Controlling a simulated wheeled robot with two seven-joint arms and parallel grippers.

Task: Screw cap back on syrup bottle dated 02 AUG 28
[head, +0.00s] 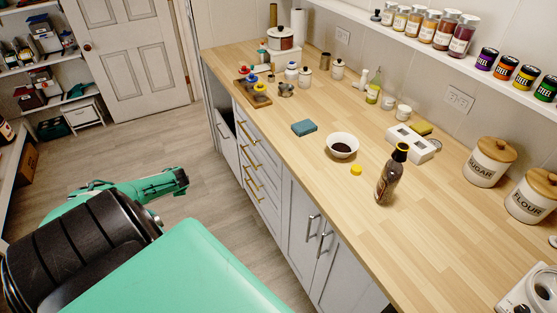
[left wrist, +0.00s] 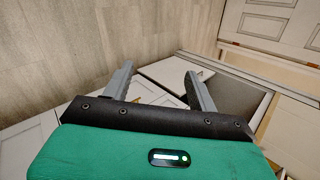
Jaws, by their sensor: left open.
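In the head view a dark brown syrup bottle (head: 388,182) stands upright on the wooden counter. Its neck is dark with a yellowish band; I cannot tell whether its mouth is open. The date on its label is too small to read. A small yellow cap (head: 356,170) lies on the counter left of the bottle. My left gripper (left wrist: 163,72) is open and empty in the left wrist view, pointing down past cabinet fronts and the floor, away from bottle and cap. My right gripper is in no view.
A white bowl (head: 342,146) with dark contents stands behind the cap, and a blue sponge (head: 304,128) lies left of it. A white device (head: 412,143) and sugar (head: 489,162) and flour (head: 532,196) canisters stand to the right. The counter in front is clear.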

